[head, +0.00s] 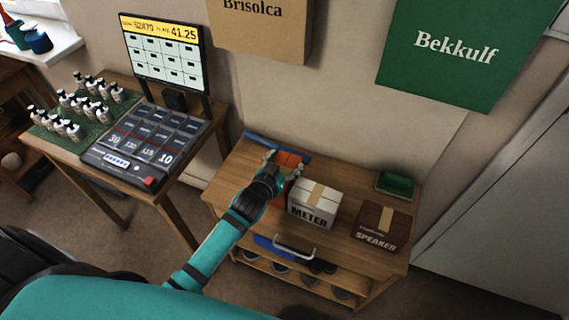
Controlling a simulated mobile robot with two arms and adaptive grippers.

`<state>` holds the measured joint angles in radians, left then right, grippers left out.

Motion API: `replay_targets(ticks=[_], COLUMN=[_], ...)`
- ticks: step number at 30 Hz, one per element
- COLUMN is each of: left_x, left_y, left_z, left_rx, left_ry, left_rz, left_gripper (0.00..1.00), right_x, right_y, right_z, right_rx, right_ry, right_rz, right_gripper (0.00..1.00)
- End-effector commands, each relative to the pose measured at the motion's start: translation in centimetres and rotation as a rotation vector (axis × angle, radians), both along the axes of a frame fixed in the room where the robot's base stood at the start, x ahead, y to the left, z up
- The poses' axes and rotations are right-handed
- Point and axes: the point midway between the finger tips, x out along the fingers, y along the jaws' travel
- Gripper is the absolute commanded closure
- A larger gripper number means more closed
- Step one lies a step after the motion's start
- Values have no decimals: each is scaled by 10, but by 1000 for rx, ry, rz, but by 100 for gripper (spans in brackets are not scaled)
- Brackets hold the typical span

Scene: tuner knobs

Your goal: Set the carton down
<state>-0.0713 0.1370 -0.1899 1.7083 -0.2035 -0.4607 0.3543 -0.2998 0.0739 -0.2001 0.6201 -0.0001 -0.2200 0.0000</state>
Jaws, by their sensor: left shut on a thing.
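My left gripper (282,168) is over the wooden cabinet top (235,185), beside the white METER carton. It is shut on an orange-red carton (290,158), mostly hidden behind the gripper and wrist. I cannot tell whether this carton touches the cabinet top. The white METER carton (313,205) with a tan tape strip stands just right of it. A dark brown SPEAKER carton (383,227) stands further right. My right gripper is not in view.
A blue strip-like thing (262,141) lies behind the held carton. A green box (395,184) sits at the back right. A blue thing with a pale handle (288,247) is at the cabinet's front. A table with bottles (85,98) and a register (150,140) stands left.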

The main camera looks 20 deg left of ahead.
Motion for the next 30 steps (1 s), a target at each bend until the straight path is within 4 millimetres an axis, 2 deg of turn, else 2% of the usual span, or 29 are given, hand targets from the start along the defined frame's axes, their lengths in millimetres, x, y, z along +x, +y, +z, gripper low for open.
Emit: replay_targets(ticks=[7, 8, 14, 24, 30], left_x=[0, 0, 0, -1, -31], left_y=[0, 0, 0, 0, 1], left_z=[-2, -2, -2, 2, 14], left_rx=[0, 0, 1, 1, 1], left_ry=[0, 0, 0, 0, 1], left_rz=[0, 0, 0, 0, -1], left_gripper=[88, 31, 6, 6, 6], right_x=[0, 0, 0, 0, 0], right_y=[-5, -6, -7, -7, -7], right_z=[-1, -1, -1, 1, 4], right_rx=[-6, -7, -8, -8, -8], right_ry=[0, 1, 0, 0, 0], right_rz=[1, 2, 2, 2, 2], right_gripper=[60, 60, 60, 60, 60])
